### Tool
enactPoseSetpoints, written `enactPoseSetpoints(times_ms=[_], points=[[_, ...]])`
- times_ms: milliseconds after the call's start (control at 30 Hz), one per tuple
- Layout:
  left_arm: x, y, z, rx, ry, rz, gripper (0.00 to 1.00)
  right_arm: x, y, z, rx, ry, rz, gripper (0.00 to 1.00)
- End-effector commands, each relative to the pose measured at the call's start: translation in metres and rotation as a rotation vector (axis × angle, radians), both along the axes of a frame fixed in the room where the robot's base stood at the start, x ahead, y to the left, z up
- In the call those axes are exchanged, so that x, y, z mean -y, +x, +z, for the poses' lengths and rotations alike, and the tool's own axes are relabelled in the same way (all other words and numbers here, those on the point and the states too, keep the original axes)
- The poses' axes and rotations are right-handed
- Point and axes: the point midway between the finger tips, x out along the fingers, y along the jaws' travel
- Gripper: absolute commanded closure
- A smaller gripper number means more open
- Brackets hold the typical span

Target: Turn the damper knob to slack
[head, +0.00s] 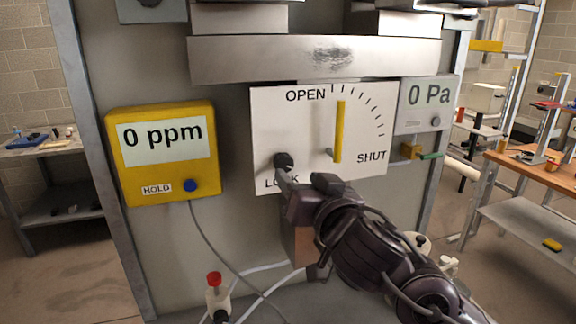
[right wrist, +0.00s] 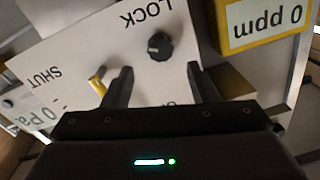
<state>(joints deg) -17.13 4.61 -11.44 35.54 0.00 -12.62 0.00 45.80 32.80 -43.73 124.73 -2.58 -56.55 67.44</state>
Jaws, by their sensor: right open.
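A black round knob (head: 284,161) sits at the lower left of a white damper plate (head: 270,125), just above the word LOCK, which is partly covered. In the right wrist view the knob (right wrist: 159,46) shows a small light mark. A yellow pointer (head: 340,132) on the plate stands nearly upright between OPEN and SHUT. My right gripper (head: 303,183) is open and empty, just below and right of the knob in the head view. In the right wrist view its fingers (right wrist: 159,76) are spread, with the knob beyond the tips, between their lines. My left gripper is out of view.
A yellow meter (head: 170,165) reading 0 ppm hangs left of the plate. A grey gauge (head: 428,104) reading 0 Pa is at its right. A metal duct (head: 315,60) juts above. A red-capped valve (head: 214,285) and hoses lie below.

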Motion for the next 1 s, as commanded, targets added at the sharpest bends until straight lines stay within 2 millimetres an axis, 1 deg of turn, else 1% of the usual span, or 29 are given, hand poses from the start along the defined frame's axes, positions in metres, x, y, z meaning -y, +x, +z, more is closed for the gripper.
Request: enactPoseSetpoints(times_ms=[233,400,533,767,867,1000], points=[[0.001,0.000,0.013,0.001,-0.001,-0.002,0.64,-0.014,0.038,0.003,0.000,-0.002,-0.003,0.47],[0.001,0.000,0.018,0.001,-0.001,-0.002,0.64,-0.021,0.057,0.002,-0.002,-0.002,-0.001,0.47],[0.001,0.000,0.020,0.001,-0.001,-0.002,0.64,-0.024,0.064,0.001,0.000,0.000,-0.002,0.47],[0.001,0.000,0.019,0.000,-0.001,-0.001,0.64,-0.024,0.065,0.000,-0.001,-0.001,-0.002,0.47],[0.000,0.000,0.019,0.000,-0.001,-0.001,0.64,-0.024,0.065,0.000,-0.001,-0.001,-0.002,0.57],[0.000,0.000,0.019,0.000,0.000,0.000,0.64,-0.024,0.064,0.000,-0.001,-0.001,-0.002,0.76]])
